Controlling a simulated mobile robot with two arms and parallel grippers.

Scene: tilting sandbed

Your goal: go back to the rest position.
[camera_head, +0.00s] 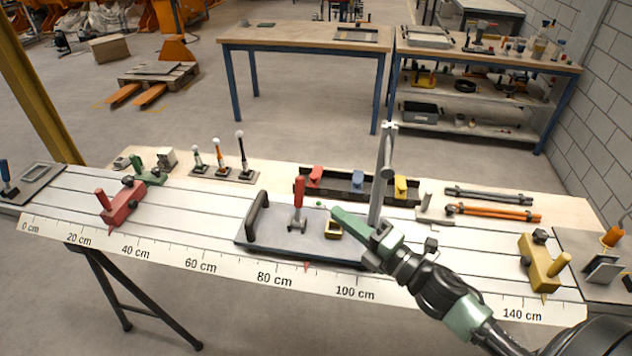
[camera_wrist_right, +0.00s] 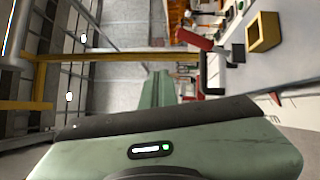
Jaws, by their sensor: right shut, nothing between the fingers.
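My right gripper (camera_head: 335,210) is shut and empty. It reaches in from the lower right, its green fingers pointing up and left above the dark plate (camera_head: 262,238) on the bench. In the right wrist view its closed green fingers (camera_wrist_right: 157,90) show with nothing between them. A small yellow square box (camera_head: 333,229) sits on the plate just below the fingertips; it also shows in the right wrist view (camera_wrist_right: 264,32). A red-handled clamp (camera_head: 298,205) stands to the left of the fingertips. My left gripper is in neither view.
A metal post (camera_head: 382,170) stands close behind my right gripper. A dark rack (camera_head: 340,187) with red, blue and yellow pieces lies behind. A red block (camera_head: 120,203) is at left, a yellow block (camera_head: 541,263) at right. The rail's left middle is clear.

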